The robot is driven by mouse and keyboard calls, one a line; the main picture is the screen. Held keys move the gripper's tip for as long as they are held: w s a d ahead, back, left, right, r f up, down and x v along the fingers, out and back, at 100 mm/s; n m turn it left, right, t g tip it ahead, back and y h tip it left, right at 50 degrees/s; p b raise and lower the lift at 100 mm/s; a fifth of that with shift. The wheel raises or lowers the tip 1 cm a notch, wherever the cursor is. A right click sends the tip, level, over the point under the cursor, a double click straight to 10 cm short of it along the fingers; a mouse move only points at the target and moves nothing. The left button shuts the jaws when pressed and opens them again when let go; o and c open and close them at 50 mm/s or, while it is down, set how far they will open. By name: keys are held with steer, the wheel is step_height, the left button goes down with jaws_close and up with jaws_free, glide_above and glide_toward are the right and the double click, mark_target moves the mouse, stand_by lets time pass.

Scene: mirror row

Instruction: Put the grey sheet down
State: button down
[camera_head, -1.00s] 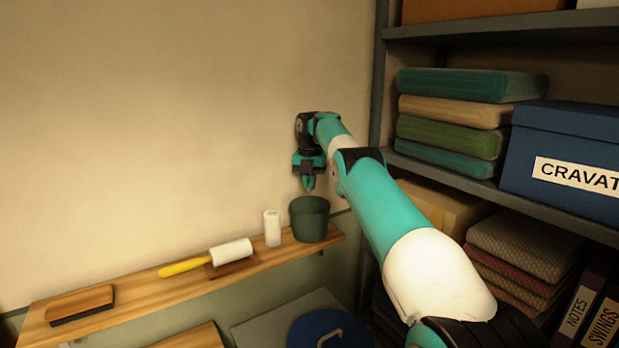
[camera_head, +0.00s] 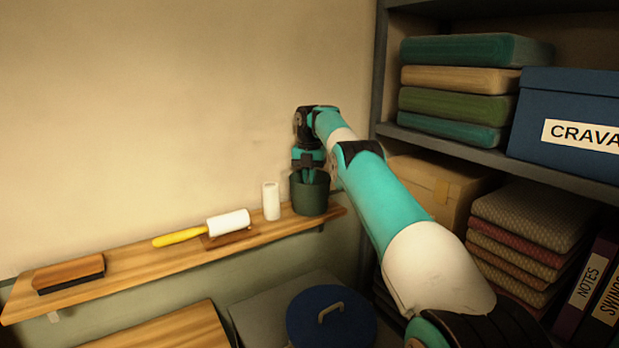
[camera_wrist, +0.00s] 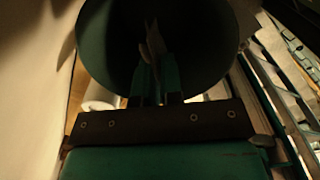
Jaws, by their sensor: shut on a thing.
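My gripper (camera_head: 309,176) points down into the dark green pot (camera_head: 310,201) at the right end of the wooden wall shelf. Its fingertips are below the rim and hidden in the head view. In the wrist view the pot (camera_wrist: 105,45) fills the top middle, and the two fingers reach into its dark inside. The fingers are shut on a thin greyish piece, the grey sheet (camera_wrist: 154,37), which sticks out past the tips. The sheet cannot be seen in the head view, and whether it touches the pot's bottom is too dark to tell.
A white cylinder (camera_head: 271,201) stands just left of the pot. A yellow-handled white roller (camera_head: 229,222) and a wooden brush (camera_head: 69,273) lie farther left on the shelf (camera_head: 133,263). A tall rack with folded cloths (camera_head: 466,79) and a blue box (camera_head: 572,108) is close on the right.

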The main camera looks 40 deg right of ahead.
steer(key=c, duration=1.2)
jaws_free()
steer(key=shift+r, duration=0.1)
step_height(320, 180, up, 7)
steer(key=p, duration=0.7)
steer(key=shift+p, duration=0.4)
